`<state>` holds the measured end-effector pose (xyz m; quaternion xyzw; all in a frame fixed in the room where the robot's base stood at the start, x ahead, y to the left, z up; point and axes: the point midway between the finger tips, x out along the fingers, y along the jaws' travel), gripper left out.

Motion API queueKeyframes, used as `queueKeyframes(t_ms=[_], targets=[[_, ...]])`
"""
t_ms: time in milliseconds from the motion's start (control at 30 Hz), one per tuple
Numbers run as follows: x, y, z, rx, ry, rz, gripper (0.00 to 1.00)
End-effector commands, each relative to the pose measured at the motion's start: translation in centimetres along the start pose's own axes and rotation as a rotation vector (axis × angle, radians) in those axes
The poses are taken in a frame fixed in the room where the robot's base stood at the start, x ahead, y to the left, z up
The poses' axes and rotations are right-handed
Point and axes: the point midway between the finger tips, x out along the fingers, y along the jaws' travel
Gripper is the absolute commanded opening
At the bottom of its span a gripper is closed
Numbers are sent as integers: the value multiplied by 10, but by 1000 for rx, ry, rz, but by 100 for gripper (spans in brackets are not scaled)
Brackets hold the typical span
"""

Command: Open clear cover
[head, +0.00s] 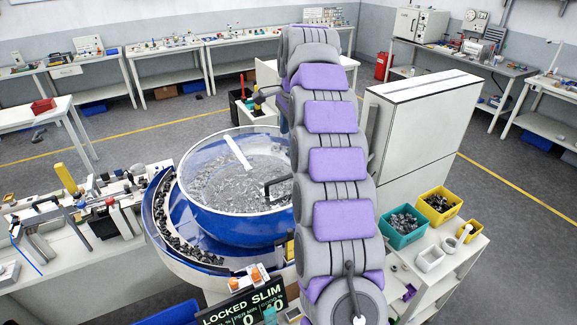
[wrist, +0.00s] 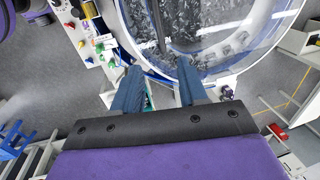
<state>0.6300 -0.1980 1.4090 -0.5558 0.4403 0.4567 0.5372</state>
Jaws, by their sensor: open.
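The clear cover (head: 222,160) lies over the blue bowl (head: 225,225) in the head view, and grey connector parts show through it. A dark handle (head: 272,186) stands at the cover's right side, next to my arm. In the wrist view the clear cover (wrist: 215,35) fills the upper middle, with the dark parts beneath it. My gripper (wrist: 156,85) is open and empty, with its two blue fingers apart and pointing toward the cover's edge. My arm hides the right side of the bowl in the head view, and my gripper is not clearly visible there.
A bench with feeder equipment (head: 80,215) stands left of the bowl. A "LOCKED SLIM" display (head: 245,305) is in front. A teal bin (head: 402,228) and a yellow bin (head: 438,205) sit on a shelf at right, below a tall white cabinet (head: 415,125). Open floor lies behind.

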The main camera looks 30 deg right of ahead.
Motion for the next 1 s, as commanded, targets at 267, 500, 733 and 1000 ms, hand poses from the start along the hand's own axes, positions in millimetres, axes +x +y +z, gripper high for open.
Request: queueKeyframes(t_ms=[267, 500, 733, 1000], targets=[[31, -2, -17, 2, -14, 2, 42], [69, 0, -19, 3, -17, 5, 42], [114, 0, -7, 0, -9, 7, 42], [160, 0, -12, 1, -13, 7, 42]])
